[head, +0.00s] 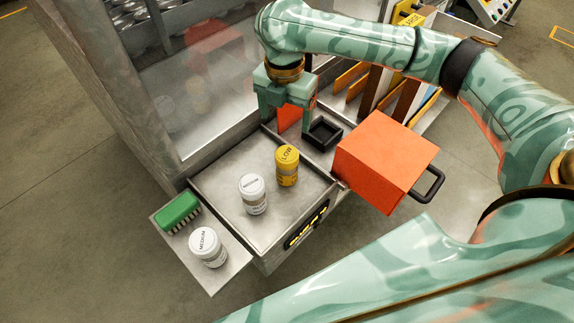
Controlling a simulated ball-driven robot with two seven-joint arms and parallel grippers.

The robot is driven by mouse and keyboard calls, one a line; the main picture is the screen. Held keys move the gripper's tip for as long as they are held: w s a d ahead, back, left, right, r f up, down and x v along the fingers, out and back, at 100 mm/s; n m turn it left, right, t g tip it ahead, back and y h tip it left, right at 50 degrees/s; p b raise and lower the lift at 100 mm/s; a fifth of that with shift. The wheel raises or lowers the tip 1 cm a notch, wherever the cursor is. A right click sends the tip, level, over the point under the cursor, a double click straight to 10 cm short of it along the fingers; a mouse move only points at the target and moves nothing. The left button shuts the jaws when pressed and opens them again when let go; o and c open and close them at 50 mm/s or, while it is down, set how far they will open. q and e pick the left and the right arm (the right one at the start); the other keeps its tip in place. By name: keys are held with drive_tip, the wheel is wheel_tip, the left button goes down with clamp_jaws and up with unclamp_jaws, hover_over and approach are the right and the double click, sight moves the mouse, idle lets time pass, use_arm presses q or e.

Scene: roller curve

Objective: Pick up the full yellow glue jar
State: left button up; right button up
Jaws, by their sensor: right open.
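A yellow jar (287,170) with a yellow lid marked "LOW" stands upright on the grey metal tray. How full it is inside cannot be seen. My right gripper (287,118) points down behind the yellow jar, farther from the camera and apart from it. Its two fingers are spread, with an orange piece (291,114) showing between them; I cannot tell whether they touch it. My left gripper is not in view.
A white jar (253,199) marked "MEDIUM" stands left of the yellow one. Another white jar (210,250) and a green brush (178,212) are on the side shelf. A black square holder (323,134) and an orange box (383,160) with a black handle are right.

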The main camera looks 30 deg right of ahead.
sight(287, 153)
wheel_tip(287, 153, down, 11)
drive_tip(key=b, duration=0.3)
drive_tip(key=shift+r, duration=0.1)
drive_tip(key=f+b, duration=0.2)
drive_tip(key=f, duration=0.1)
drive_tip(key=f+b, duration=0.1)
drive_tip(key=f, duration=0.1)
drive_tip(key=shift+w+d+f, duration=0.1)
drive_tip(key=shift+w+d, duration=0.15)
drive_tip(key=shift+d, duration=0.1)
drive_tip(key=c, duration=1.2)
